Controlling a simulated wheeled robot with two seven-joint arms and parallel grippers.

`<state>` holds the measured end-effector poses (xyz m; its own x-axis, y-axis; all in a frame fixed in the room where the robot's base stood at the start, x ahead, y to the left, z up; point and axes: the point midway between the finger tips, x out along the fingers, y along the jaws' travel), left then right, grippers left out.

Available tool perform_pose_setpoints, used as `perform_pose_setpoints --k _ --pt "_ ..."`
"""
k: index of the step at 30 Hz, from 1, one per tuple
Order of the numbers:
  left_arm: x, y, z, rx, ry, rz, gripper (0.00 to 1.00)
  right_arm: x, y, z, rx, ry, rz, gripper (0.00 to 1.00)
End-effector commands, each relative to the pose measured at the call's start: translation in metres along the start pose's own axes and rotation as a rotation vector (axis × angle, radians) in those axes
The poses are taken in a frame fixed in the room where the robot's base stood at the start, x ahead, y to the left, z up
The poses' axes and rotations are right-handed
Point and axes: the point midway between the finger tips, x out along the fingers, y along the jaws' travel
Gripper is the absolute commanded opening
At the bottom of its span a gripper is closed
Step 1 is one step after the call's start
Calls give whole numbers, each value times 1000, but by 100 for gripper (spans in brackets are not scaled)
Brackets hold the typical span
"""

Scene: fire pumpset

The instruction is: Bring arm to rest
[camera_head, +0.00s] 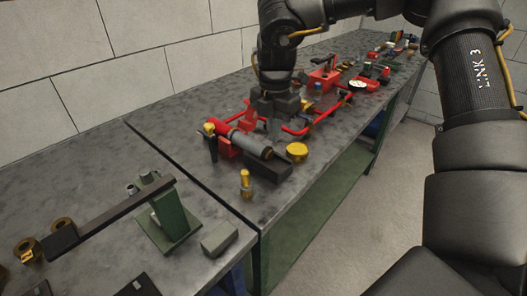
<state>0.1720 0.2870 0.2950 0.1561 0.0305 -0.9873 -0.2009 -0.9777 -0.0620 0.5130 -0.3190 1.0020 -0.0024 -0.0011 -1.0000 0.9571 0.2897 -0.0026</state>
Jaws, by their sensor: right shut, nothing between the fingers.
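My right arm comes in from the right and arches across the top of the head view. My right gripper (277,112) points down over the red pump assembly (318,112) on the grey workbench (215,97). Its fingers are small and dark against the parts below, and they appear closed with nothing held. I cannot tell whether it touches the assembly. My left gripper is not in view.
A grey cylinder (249,145) on a dark block, a yellow cap (297,150) and a brass fitting (245,183) stand on the bench. A nearer bench holds a green bracket (172,215) with a long bar. The wall is behind; open floor (375,205) lies right.

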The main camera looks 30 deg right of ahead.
Motion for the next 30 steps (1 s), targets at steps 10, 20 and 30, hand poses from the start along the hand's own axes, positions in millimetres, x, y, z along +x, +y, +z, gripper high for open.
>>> perform_pose_setpoints --k 10,20,30 --pt "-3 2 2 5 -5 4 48 -3 0 1 3 1 2 0" --pt "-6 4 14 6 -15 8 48 -10 3 136 265 156 305 0" --pt "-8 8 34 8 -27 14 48 94 -108 354 771 214 702 0"
